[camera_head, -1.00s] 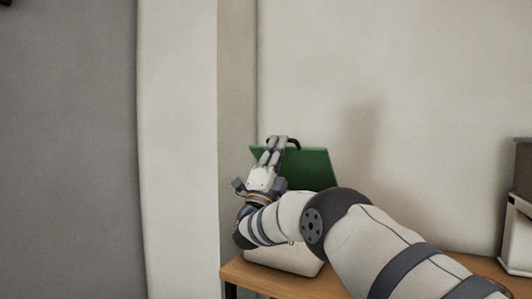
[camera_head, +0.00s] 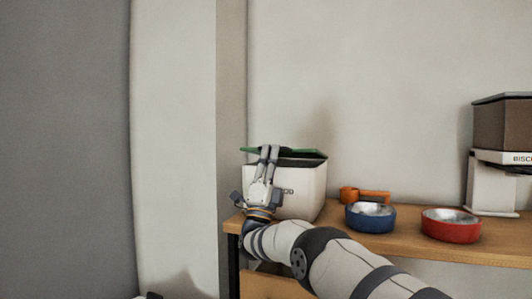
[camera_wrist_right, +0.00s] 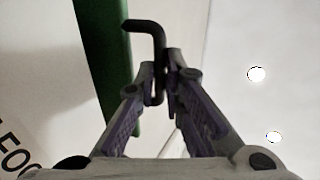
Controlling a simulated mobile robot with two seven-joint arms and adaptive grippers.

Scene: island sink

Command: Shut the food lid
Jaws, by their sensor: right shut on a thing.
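The white food box (camera_head: 304,188) stands on the wooden top, with dark lettering partly hidden by my gripper. Its green lid (camera_head: 304,152) lies almost flat over the box top, with a dark edge under it; whether it is fully down I cannot tell. My right gripper (camera_head: 268,149) is at the lid's left part, in front of the box. In the right wrist view my right gripper (camera_wrist_right: 163,78) is shut on the black hooked handle (camera_wrist_right: 148,26), beside the green lid (camera_wrist_right: 108,60). My left gripper is not in view.
A white stand (camera_head: 490,185) with a brown box (camera_head: 503,125) is at the far right. A wall is close behind.

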